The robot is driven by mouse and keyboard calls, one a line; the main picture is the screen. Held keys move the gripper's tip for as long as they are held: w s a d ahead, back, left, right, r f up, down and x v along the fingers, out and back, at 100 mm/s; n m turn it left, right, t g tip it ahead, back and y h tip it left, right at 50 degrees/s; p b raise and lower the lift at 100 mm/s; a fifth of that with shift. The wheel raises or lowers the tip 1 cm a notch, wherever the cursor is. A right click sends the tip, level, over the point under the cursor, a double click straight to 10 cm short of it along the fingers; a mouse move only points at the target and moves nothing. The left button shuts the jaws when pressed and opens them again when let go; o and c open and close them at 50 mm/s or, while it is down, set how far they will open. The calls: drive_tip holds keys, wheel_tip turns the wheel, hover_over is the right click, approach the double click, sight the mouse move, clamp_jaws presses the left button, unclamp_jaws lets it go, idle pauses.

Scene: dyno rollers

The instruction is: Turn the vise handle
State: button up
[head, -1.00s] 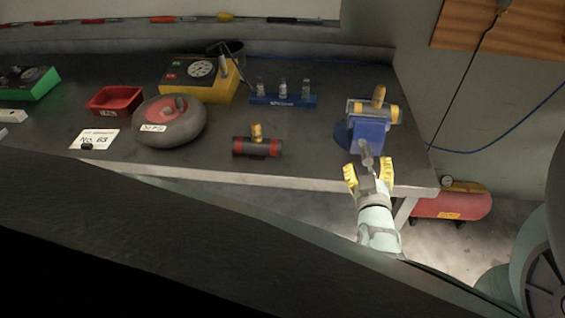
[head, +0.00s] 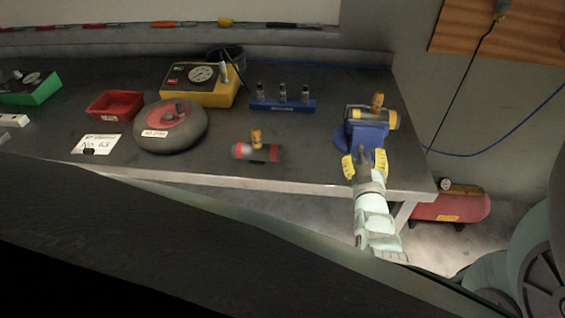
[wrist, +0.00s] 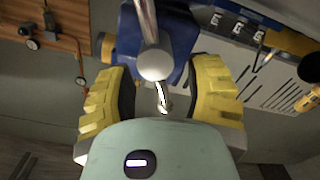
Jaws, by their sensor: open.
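The blue vise (head: 368,133) stands at the right front corner of the dark bench, with a black and yellow cylinder (head: 390,118) on top of it. Its metal handle (head: 363,156) points toward me, partly hidden by my gripper. My gripper (head: 364,164) is open at the bench's front edge, one yellow finger on each side of the handle. In the wrist view the blue vise body (wrist: 185,40) lies ahead, and the handle's round metal end (wrist: 155,64) sits between the spread yellow fingers. Neither finger clearly touches it.
A red and dark cylinder (head: 257,152) lies on the bench left of the vise. A blue rack (head: 283,105) with small bottles stands behind it. A red compressor (head: 455,207) is on the floor at right. The bench between cylinder and vise is clear.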

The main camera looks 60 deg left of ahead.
clamp_jaws()
